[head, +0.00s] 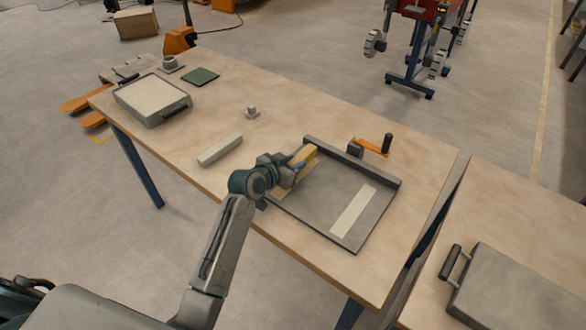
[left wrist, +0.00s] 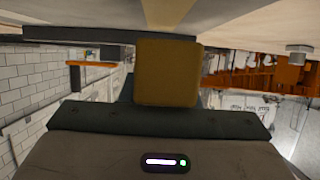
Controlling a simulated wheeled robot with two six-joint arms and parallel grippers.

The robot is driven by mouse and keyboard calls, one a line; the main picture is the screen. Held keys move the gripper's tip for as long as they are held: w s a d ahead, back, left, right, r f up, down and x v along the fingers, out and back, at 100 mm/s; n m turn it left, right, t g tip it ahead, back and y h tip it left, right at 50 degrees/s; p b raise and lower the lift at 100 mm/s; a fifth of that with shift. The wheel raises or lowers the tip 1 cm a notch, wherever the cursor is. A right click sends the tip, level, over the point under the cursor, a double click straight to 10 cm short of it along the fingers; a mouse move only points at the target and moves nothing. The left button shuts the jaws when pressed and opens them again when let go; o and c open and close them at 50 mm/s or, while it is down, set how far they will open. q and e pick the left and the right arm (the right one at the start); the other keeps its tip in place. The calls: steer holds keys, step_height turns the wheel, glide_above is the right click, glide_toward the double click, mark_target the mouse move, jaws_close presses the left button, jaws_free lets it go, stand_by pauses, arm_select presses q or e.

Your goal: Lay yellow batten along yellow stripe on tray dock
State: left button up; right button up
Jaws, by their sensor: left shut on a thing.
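The yellow batten (head: 309,154) is in my left gripper (head: 298,161), which is shut on it over the left part of the grey tray dock (head: 322,204). The batten also shows end-on in the left wrist view (left wrist: 168,72). A piece of the yellow stripe (head: 281,192) shows on the dock beside the gripper; the gripper and batten hide the rest. The stripe also shows in the left wrist view (left wrist: 167,12). I cannot tell whether the batten touches the dock. A pale stripe (head: 353,211) on the dock's right part is bare. My right gripper is not in view.
A pale batten (head: 220,150) lies on the table left of the dock. An orange crank with a dark handle (head: 387,144) stands behind the dock's raised back edge. A tray of pale sand (head: 152,98) is at the far left. A grey lidded tray (head: 510,290) lies on the right table.

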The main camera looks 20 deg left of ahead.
arm_select(q)
step_height(320, 180, down, 3)
steer(key=shift+s+p, duration=0.1)
steer(key=shift+p, duration=0.2)
steer(key=shift+f, duration=0.1)
